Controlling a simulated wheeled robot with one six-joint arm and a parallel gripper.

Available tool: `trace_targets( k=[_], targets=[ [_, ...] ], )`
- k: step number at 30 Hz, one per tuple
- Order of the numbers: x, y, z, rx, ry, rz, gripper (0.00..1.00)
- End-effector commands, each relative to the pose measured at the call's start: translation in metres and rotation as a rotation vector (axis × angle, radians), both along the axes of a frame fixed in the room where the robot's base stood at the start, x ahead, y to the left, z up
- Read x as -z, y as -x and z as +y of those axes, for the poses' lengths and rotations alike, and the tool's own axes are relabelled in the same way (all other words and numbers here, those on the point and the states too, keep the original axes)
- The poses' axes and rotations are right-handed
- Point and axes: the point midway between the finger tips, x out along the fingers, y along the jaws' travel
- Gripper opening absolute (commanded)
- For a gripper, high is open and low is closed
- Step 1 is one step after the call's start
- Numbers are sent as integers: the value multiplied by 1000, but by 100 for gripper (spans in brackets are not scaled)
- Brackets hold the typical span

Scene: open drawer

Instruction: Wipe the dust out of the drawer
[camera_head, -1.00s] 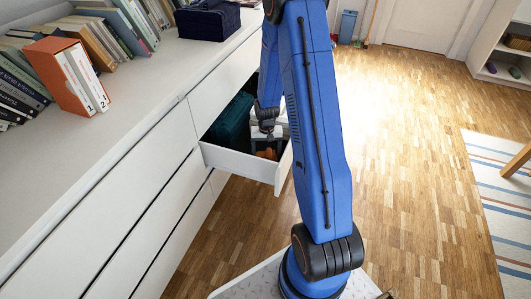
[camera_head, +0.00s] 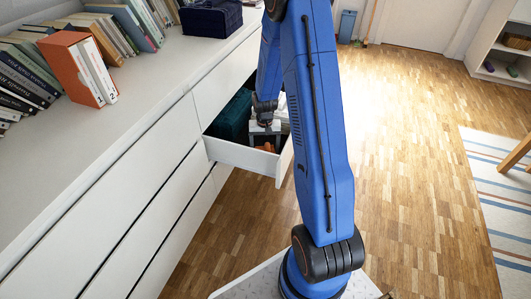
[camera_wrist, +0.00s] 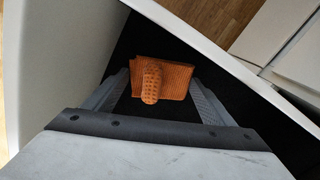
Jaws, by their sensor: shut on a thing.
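The white drawer (camera_head: 236,154) stands open in the white cabinet in the head view. My gripper (camera_head: 264,143) reaches down into it, towards its right end. The cloth also shows low inside the drawer in the head view (camera_head: 265,148). The dark drawer floor (camera_wrist: 128,45) lies beneath the cloth; I cannot tell whether they touch. No dust can be made out.
A dark teal thing (camera_head: 229,117) fills the left part of the drawer, close to my gripper. The drawer's white wall (camera_wrist: 215,54) runs close by the cloth. Books (camera_head: 85,68) and a dark blue box (camera_head: 210,18) stand on the cabinet top.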

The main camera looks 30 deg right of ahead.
Motion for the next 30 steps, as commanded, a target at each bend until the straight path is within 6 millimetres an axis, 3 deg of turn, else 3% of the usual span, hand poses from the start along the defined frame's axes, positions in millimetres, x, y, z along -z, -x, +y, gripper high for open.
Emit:
trace_targets(
  k=[15,30],
  targets=[
    [-43,-6,0,-4,0,0,57],
    [-45,-7,0,-4,0,0,57]
  ],
)
